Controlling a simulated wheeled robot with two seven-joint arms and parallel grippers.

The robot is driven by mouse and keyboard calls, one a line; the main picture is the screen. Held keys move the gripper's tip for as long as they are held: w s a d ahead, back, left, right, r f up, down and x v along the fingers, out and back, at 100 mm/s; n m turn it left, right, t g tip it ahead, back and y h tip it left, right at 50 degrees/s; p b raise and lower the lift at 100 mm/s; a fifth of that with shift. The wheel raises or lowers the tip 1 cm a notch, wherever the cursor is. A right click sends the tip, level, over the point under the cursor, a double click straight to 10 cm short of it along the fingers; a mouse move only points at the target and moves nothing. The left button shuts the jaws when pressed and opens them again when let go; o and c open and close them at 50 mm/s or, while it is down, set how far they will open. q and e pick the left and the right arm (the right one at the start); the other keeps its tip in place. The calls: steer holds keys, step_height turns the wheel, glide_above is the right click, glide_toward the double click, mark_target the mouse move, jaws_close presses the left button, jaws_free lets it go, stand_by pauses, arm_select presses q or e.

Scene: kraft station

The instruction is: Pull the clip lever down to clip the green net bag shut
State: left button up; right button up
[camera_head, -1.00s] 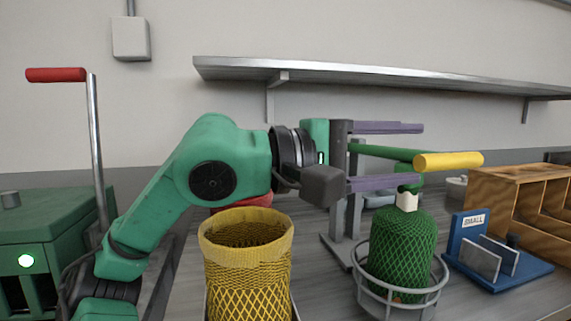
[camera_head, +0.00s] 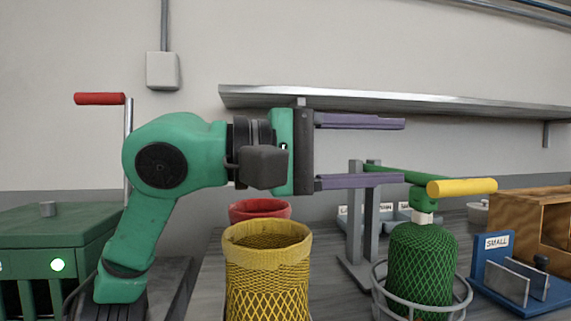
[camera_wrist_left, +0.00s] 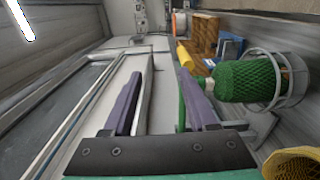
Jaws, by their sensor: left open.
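The clip lever is a green bar ending in a yellow handle (camera_head: 462,187); it slopes slightly down to the right from a grey post (camera_head: 355,215). The green net bag (camera_head: 422,270) stands upright below the lever in a grey wire ring (camera_head: 465,297), its pale neck just under the green clip head. My left gripper (camera_head: 403,152) is open and empty. Its lower finger overlaps the lever bar in the head view, its upper finger is well above; contact cannot be told. The wrist view also shows the yellow handle (camera_wrist_left: 184,57) and the bag (camera_wrist_left: 240,81) beside the fingers.
A yellow net basket (camera_head: 267,245) stands under my left arm, with a red one (camera_head: 260,209) behind. A blue stand marked SMALL (camera_head: 492,262) and a wooden rack (camera_head: 530,215) are at right. A wall shelf (camera_head: 400,104) runs behind. A red-handled crank (camera_head: 100,99) is at left.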

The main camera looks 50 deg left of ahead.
arm_select(q)
steer(key=shift+f+b+v, duration=0.25)
steer(key=shift+b+v, duration=0.35)
steer(key=shift+v, duration=1.45)
steer(key=shift+f+b+v, duration=0.2)
steer(key=shift+b+v, duration=0.35)
steer(key=shift+v, duration=1.45)
steer(key=shift+f+b+v, duration=0.25)
steer(key=shift+b+v, duration=0.35)
steer(key=shift+v, duration=1.45)
steer(key=shift+s, duration=0.15)
arm_select(e)
steer(key=w+a+r, duration=0.2)
steer(key=w+r, duration=0.1)
steer(key=r, duration=0.5)
steer(key=shift+w+a, duration=0.15)
steer(key=shift+w, duration=0.05)
arm_select(q)
steer(key=shift+r, duration=0.1)
arm_select(e)
steer(key=shift+r, duration=0.1)
